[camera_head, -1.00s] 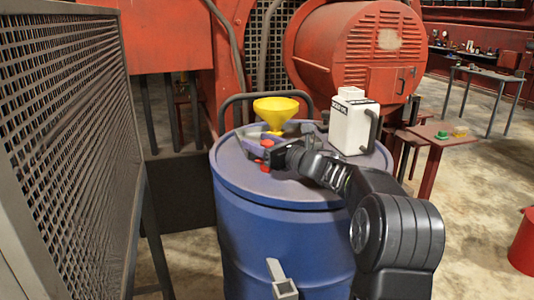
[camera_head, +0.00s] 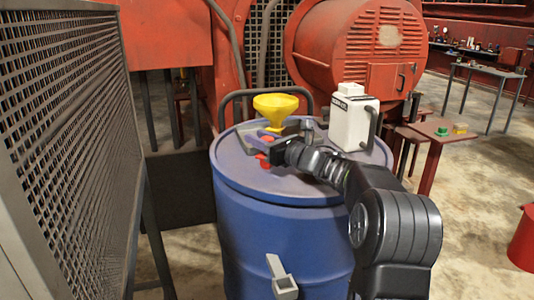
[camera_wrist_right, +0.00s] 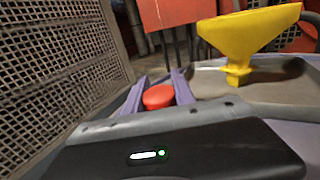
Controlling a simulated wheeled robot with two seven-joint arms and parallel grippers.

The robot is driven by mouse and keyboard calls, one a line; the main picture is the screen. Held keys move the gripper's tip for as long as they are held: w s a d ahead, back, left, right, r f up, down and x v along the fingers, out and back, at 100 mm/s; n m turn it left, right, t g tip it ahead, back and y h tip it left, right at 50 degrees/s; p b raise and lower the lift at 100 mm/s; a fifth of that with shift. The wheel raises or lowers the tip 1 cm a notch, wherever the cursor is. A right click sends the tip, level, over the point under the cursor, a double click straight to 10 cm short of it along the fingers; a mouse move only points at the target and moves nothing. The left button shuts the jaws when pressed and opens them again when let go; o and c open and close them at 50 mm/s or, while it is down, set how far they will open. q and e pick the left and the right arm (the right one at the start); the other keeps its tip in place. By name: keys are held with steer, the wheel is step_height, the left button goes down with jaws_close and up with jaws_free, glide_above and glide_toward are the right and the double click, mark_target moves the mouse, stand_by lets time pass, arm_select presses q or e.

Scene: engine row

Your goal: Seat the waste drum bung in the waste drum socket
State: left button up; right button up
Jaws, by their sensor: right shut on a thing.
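My right gripper (camera_head: 256,146) reaches in from the right over the lid of the blue waste drum (camera_head: 285,235). In the right wrist view its two purple fingers (camera_wrist_right: 160,92) are shut on the red bung (camera_wrist_right: 158,96), whose rounded top shows between them. In the head view a red part of the bung (camera_head: 263,160) shows beside the gripper, low over the lid; I cannot tell whether it touches. The waste drum socket cannot be made out; the gripper and wrist cover that part of the lid. My left gripper is not in view.
A yellow funnel (camera_head: 276,108) stands just behind the gripper on a grey tray (camera_wrist_right: 212,83). A white jug (camera_head: 352,125) stands right of it on the lid. A mesh guard (camera_head: 65,150) rises at the left. A red motor housing (camera_head: 355,50) is behind.

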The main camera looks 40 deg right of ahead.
jaws_close()
step_height(320, 180, up, 10)
steer(key=shift+p, duration=0.45)
stand_by(0.9)
